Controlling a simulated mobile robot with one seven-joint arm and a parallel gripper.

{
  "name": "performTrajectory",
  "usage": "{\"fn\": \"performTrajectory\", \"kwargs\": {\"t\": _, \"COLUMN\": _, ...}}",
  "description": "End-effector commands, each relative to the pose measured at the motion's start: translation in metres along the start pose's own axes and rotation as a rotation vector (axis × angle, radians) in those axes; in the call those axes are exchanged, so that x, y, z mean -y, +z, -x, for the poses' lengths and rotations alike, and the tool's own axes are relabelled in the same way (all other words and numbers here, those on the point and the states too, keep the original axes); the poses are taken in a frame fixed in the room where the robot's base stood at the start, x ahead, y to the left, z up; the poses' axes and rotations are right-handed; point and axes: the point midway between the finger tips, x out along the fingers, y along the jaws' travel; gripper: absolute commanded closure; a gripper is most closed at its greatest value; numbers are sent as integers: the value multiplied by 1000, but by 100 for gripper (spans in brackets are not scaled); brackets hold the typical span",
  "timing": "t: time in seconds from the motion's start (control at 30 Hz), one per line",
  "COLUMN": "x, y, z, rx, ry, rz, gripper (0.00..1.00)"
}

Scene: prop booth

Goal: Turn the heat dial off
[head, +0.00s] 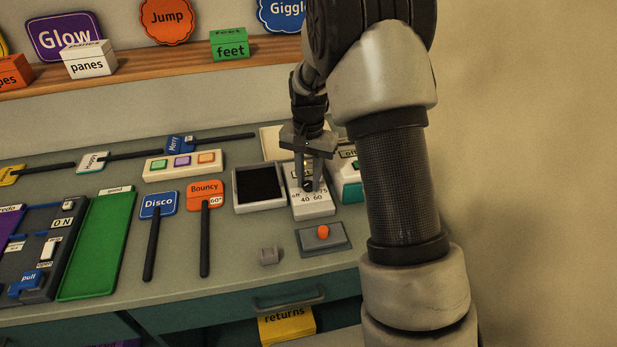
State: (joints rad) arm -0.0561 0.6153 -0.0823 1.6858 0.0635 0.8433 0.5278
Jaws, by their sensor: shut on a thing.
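The heat dial unit is a small white box (313,208) on the counter, right of the dark square tray. Its face carries printed marks, with "off", "40", "60" and "75" readable. A dark knob (308,186) shows on its face between my fingers. My gripper (308,183) reaches down from above and is shut on the knob. The arm and fingers hide the upper part of the dial face. I cannot tell exactly which mark the knob points to.
A dark tray (259,186) stands close on the left, and a green-and-white box (348,180) close on the right, partly behind my arm. A grey base with an orange button (323,232) sits in front. Prop signs, Disco (157,205) and Bouncy (205,193), lie further left.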

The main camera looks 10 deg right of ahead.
Motion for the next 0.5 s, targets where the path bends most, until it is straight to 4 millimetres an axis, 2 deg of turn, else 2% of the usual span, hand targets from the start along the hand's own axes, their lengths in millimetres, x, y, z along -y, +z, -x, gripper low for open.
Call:
{"fn": "performTrajectory", "kwargs": {"t": 0.2, "x": 0, "y": -1, "z": 1, "rx": -2, "ry": -1, "rz": -126, "gripper": 99}}
{"fn": "performTrajectory", "kwargs": {"t": 0.5, "x": 0, "y": -1, "z": 1, "rx": -2, "ry": -2, "rz": -210, "gripper": 99}}
